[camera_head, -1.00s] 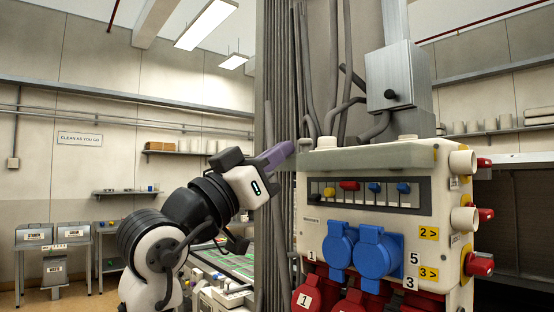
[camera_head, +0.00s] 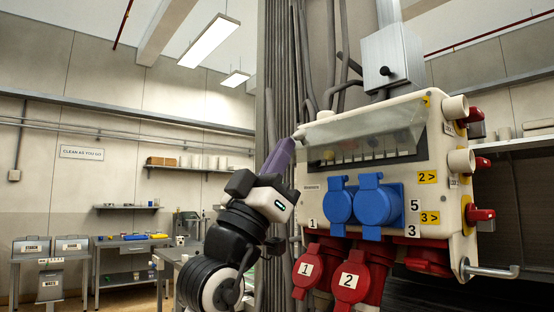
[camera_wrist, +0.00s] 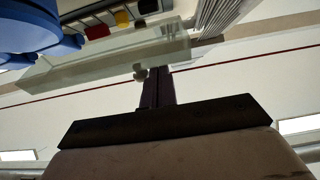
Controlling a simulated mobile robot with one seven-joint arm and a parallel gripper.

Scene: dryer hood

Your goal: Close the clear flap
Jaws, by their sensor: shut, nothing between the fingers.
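The clear flap (camera_head: 375,122) is a translucent pane hinged along the top of the switch window on the cream power box (camera_head: 445,150). It slants down and outward over the upper part of the switch row (camera_head: 372,150), standing partly open. My gripper (camera_head: 290,143) is shut and empty, its purple fingers at the flap's left end. I cannot tell whether the fingers touch the flap.
Blue socket covers (camera_head: 355,203) and red sockets (camera_head: 350,275) project below the window. Red connectors (camera_head: 478,215) stick out on the right side. Vertical pipes and a grey column (camera_head: 285,70) rise behind my gripper. Workbenches (camera_head: 130,243) stand along the far left wall.

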